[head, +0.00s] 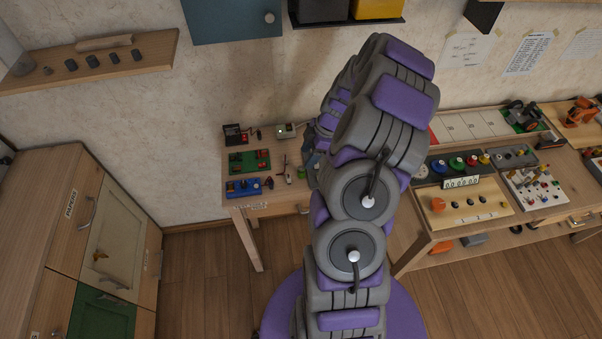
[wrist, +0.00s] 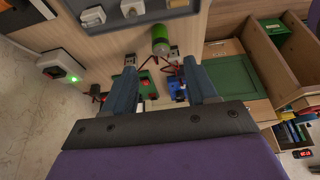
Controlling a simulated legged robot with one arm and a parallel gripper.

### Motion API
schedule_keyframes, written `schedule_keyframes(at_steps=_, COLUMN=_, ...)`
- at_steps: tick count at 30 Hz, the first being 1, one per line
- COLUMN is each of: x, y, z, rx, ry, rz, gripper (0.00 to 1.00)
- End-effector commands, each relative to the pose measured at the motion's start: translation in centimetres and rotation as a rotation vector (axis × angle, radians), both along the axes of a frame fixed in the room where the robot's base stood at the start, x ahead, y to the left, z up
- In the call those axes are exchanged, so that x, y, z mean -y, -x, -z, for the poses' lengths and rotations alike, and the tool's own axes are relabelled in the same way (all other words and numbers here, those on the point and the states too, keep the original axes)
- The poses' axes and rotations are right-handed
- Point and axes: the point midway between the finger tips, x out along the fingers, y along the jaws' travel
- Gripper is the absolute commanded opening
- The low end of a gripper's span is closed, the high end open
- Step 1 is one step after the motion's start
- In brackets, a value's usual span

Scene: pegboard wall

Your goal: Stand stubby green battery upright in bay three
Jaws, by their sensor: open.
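A short green battery (wrist: 160,41) shows in the wrist view just beyond the fingertips and roughly midway between them, apart from both. I cannot tell whether it stands or lies. My gripper (wrist: 160,66) is open, with nothing between its blue-grey fingers. In the head view my gripper (head: 312,160) is partly hidden by my arm over the small table's right side, and a small green thing (head: 302,173) beside it may be the battery. No numbered bay can be read in either view.
The small table (head: 240,208) holds a green board (head: 250,161) with red parts, a blue holder (head: 243,188) with several pieces, and a dark box (head: 235,134). A wooden bench (head: 470,222) stands right, a cabinet (head: 105,230) left. Floor between table and cabinet is clear.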

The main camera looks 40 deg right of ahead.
Motion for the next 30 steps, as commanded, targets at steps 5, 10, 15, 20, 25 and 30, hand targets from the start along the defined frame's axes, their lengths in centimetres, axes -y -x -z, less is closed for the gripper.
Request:
schedule_keyframes(at_steps=5, x=-0.8, y=-0.3, z=1.8, rx=-0.004, ry=-0.002, rz=-0.003, gripper=0.57)
schedule_keyframes(at_steps=10, x=-1.4, y=-0.5, z=2.7, rx=-0.003, ry=0.003, rz=-0.001, gripper=0.57)
schedule_keyframes(at_steps=15, x=-1.8, y=-0.7, z=5.2, rx=-0.003, ry=0.002, rz=-0.001, gripper=0.57)
schedule_keyframes(at_steps=20, x=-2.2, y=-1.1, z=6.7, rx=-0.002, ry=-0.001, rz=-0.002, gripper=0.57)
schedule_keyframes(at_steps=25, x=-2.2, y=-1.2, z=6.8, rx=-0.001, ry=0.0, rz=0.0, gripper=0.57)
schedule_keyframes(at_steps=30, x=-2.3, y=-1.2, z=6.8, rx=-0.001, ry=0.002, rz=-0.001, gripper=0.52)
